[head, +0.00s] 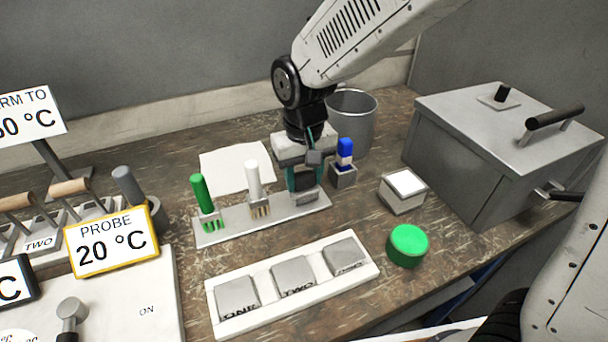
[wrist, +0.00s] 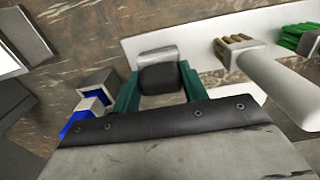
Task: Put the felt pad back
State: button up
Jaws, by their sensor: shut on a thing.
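My gripper (head: 303,180) is over the right end of the long pale rack (head: 237,224), pointing down. Its teal fingers are shut on a dark, rounded piece, which I take to be the felt pad (wrist: 161,78). In the wrist view the pad sits between the fingertips, right next to a small grey block (wrist: 157,54) on the rack. I cannot tell whether the pad touches the block or the rack. A white-handled brush (head: 254,184) and a green-handled brush (head: 203,200) stand upright to the left on the rack.
A blue-topped item (head: 345,153) in a grey holder stands close right of my gripper. A metal bin (head: 353,115) is behind. A pale tray (head: 293,320) with lettered blocks and a green cylinder (head: 408,245) are in front. A grey lidded box (head: 470,140) stands right.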

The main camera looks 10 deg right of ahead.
aim_at(304, 174)
jog(key=shift+f, duration=0.15)
jog(key=o, duration=1.1)
notch_tip(304, 174, up, 12)
jog(key=s+d+r+m, duration=0.1)
jog(key=s+d+r, duration=0.15)
jog(key=d, duration=0.35)
jog(key=s+d+r, duration=0.1)
jog(key=s+d, duration=0.3)
jog(key=d, duration=0.2)
jog(key=s+d+f, duration=0.1)
jog(key=s+d, duration=0.2)
jog(key=s, duration=0.1)
jog(key=s+d+m, duration=0.1)
jog(key=s+d, duration=0.2)
jog(key=s, duration=0.1)
jog(key=s+d+f+m+t, duration=0.1)
jog(key=s+d, duration=0.1)
jog(key=s, duration=0.3)
jog(key=shift+d+f, duration=0.35)
jog(key=shift+d, duration=0.05)
